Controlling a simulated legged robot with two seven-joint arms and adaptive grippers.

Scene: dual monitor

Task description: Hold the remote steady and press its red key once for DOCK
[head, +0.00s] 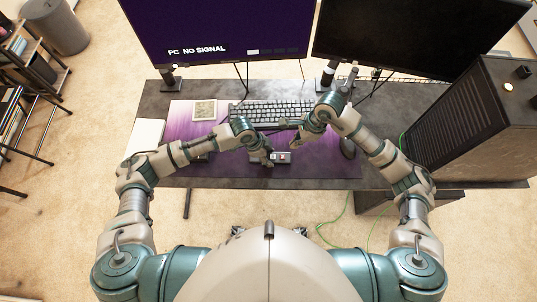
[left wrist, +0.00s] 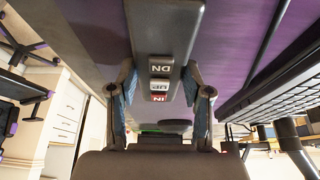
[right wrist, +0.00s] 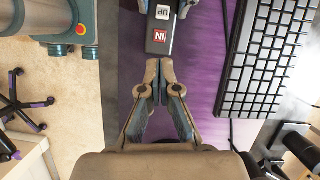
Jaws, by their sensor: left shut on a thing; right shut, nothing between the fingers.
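The dark grey remote (head: 282,157) is above the purple desk mat, near its front. My left gripper (head: 268,156) is shut on it. In the left wrist view the remote (left wrist: 163,30) lies between the two fingers (left wrist: 160,95); its pale keys and red key (left wrist: 159,98) face the camera. In the right wrist view the red key (right wrist: 160,36), marked IN, is near the end of the remote facing my right gripper. My right gripper (right wrist: 159,66) is shut and empty, its tips just short of that end in the picture. Contact cannot be told.
The left monitor (head: 220,30) reads "PC NO SIGNAL"; the right monitor (head: 410,35) is dark. A PC tower (head: 470,120) stands at the desk's right. The mat's left part (head: 190,130) has free room.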

